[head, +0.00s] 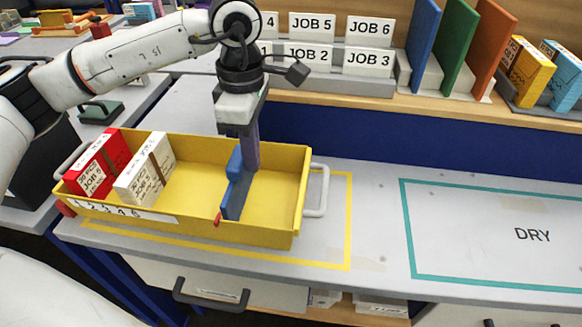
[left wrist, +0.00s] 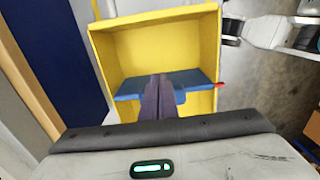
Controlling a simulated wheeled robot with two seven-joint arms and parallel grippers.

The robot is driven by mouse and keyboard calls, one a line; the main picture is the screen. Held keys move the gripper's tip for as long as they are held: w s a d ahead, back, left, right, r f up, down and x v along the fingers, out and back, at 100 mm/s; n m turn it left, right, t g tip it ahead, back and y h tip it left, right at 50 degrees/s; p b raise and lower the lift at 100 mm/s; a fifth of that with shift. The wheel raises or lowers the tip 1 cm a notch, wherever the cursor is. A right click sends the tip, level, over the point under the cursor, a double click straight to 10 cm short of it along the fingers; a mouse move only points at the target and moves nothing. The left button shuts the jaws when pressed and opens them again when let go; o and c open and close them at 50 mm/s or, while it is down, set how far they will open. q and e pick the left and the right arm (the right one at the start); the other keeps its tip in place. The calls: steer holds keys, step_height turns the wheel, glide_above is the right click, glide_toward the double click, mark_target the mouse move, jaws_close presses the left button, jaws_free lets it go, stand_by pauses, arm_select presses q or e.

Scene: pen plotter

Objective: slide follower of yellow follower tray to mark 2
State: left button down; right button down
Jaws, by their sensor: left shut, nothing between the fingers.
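The yellow follower tray (head: 275,218) stands on the grey table inside a yellow outline. Its blue follower (head: 236,190) stands upright across the tray, right of the middle, with a red pointer (head: 218,219) at the front wall. A number strip (head: 120,211) is at the front left; the pointer is to the right of it. A red box (head: 97,165) and a white box (head: 146,172) stand in the left part. My left gripper (head: 250,160) is shut and empty, fingers down at the follower's right face. The left wrist view shows the fingers (left wrist: 160,98) against the blue follower (left wrist: 190,83). My right gripper is not in view.
The tray has white end handles (head: 318,190). A teal outline marked DRY (head: 532,235) lies clear at the right. Job signs (head: 310,57), coloured dividers (head: 455,45) and yellow and blue boxes (head: 528,70) stand on the back shelf.

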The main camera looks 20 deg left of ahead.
arm_select(q)
steer(key=shift+a, duration=0.15)
steer(key=shift+s+a+b, duration=0.25)
steer(key=shift+s+a, duration=0.05)
steer(key=shift+a, duration=0.65)
steer(key=shift+s+a+b, duration=0.2)
steer(key=shift+s+a, duration=0.1)
steer(key=shift+a, duration=0.75)
steer(key=shift+s+a+b, duration=0.2)
steer(key=shift+s+a, duration=0.05)
steer(key=shift+a, duration=0.65)
steer(key=shift+s+a+b, duration=0.2)
steer(key=shift+s+a, duration=0.05)
steer(key=shift+a, duration=0.75)
steer(key=shift+s+a+b, duration=0.2)
steer(key=shift+s+a, duration=0.1)
steer(key=shift+a, duration=0.6)
steer(key=shift+s+a+b, duration=0.15)
steer(key=shift+s+a, duration=0.15)
steer(key=shift+a, duration=0.7)
